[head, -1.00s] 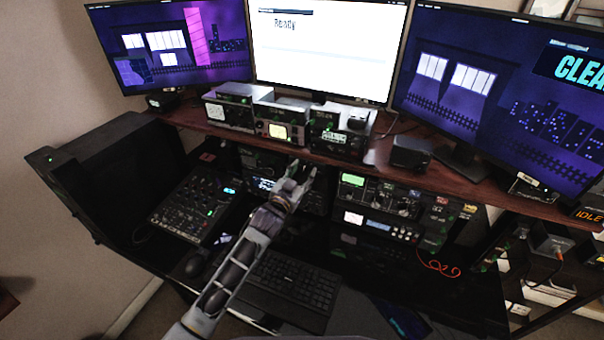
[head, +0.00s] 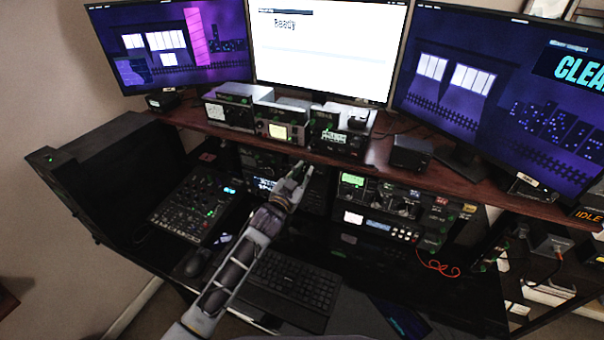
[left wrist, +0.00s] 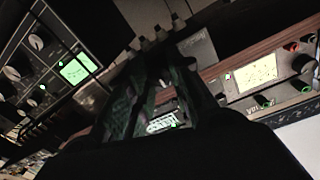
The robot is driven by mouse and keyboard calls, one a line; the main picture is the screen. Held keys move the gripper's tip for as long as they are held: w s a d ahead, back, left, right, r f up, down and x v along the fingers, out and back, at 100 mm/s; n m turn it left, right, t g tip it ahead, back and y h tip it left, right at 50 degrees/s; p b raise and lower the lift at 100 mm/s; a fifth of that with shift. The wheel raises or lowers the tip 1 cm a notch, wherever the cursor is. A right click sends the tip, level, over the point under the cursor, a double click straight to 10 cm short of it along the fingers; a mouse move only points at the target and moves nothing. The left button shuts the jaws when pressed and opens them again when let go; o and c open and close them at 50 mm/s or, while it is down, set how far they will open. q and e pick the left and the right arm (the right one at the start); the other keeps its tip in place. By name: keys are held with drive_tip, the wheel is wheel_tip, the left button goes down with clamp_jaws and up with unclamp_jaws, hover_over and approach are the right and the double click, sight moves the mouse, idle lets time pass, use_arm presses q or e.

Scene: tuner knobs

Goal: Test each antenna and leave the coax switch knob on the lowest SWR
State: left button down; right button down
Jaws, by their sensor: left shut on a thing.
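My left gripper (head: 301,172) reaches up from the bottom of the head view to the equipment just below the front edge of the wooden shelf. Its fingers are drawn together on a small thing, which looks to be the coax switch knob, but the fingers hide it. In the left wrist view the dark fingers (left wrist: 160,85) fill the middle and cover the grip point. A lit needle meter (head: 278,132) stands on the shelf above the gripper; a pale lit meter (left wrist: 252,77) shows at right in the left wrist view. My right gripper is not in view.
The middle monitor (head: 325,45) reads "Ready". The right monitor (head: 490,90) shows "CLEA", cut off at the edge. The wooden shelf (head: 455,182) overhangs the lower radios. A keyboard (head: 290,282) lies below my arm, with a mixer (head: 195,205) to the left.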

use_arm(q)
drive_tip(key=shift+m, duration=0.3)
drive_tip(key=m+p, duration=0.1)
drive_tip(key=m, duration=0.1)
drive_tip(key=shift+r+m, duration=0.1)
drive_tip(key=shift+m, duration=0.2)
drive_tip(key=shift+m+p, duration=0.55)
drive_tip(key=shift+m, duration=1.55)
drive_tip(key=c, duration=1.3)
unclamp_jaws()
drive_tip(key=shift+d, duration=0.1)
drive_tip(key=shift+o, duration=0.2)
